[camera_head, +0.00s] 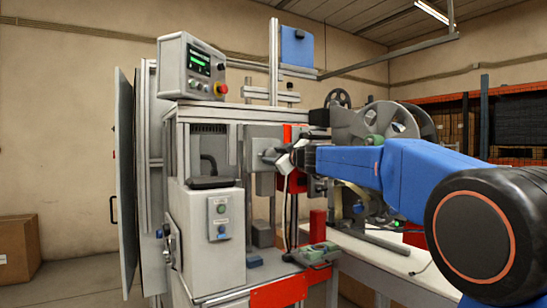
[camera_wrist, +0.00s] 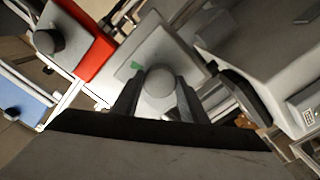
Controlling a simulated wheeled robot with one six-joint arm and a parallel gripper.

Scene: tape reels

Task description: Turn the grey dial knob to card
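The grey dial knob (camera_wrist: 160,82) is round and sits on a light grey plate (camera_wrist: 136,58) with a green mark near the knob, seen in the wrist view. My gripper (camera_wrist: 159,76) points at the knob, with one dark finger on each side of it. The fingers are apart, with the knob between their tips; any contact is too fine to tell. In the head view my gripper (camera_head: 270,157) is at the front of a grey box (camera_head: 265,184) inside the machine frame, and the knob cannot be made out there. The dial's labels are not readable.
In the head view, a control box (camera_head: 187,68), a white housing (camera_head: 207,245) and a red post (camera_head: 318,228) stand close around. Tape reels (camera_head: 392,122) are behind my arm.

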